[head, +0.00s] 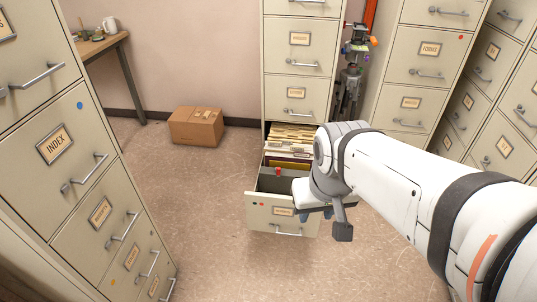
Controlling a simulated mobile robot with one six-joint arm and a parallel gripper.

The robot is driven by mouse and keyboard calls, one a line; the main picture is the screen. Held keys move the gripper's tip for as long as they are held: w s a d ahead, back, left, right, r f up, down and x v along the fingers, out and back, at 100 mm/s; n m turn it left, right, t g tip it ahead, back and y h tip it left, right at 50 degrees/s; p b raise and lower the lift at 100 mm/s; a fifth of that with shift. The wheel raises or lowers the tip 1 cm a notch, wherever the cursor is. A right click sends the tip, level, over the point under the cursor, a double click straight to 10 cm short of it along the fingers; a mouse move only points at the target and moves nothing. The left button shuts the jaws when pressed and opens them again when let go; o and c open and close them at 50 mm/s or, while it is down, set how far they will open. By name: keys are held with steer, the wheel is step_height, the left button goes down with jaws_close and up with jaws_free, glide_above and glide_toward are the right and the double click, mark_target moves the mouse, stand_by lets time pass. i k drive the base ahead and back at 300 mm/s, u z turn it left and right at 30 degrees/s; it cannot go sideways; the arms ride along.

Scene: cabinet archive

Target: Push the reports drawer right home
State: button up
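An open drawer (258,217) juts out from the bottom of the middle beige cabinet (298,54). Its front carries a bar handle and a small label that is too small to read, partly behind my arm. Folders and papers (291,139) fill its rear part, and a small red item (278,171) shows inside. My gripper (330,215) is low at the right end of the drawer front. My own wrist hides much of it, so its opening and any contact with the drawer cannot be told.
A tall cabinet with an INDEX label (55,146) stands close on the left. More cabinets (424,57) line the right. A cardboard box (196,126) lies on the floor near the back wall. The floor left of the drawer is clear.

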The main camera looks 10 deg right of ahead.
mark_target(270, 208)
steer(key=z, duration=0.1)
steer(key=i, duration=1)
steer(key=u, duration=1.6)
steer(key=k, duration=1.25)
steer(key=z, duration=0.25)
steer(key=i, duration=1)
steer(key=z, duration=0.05)
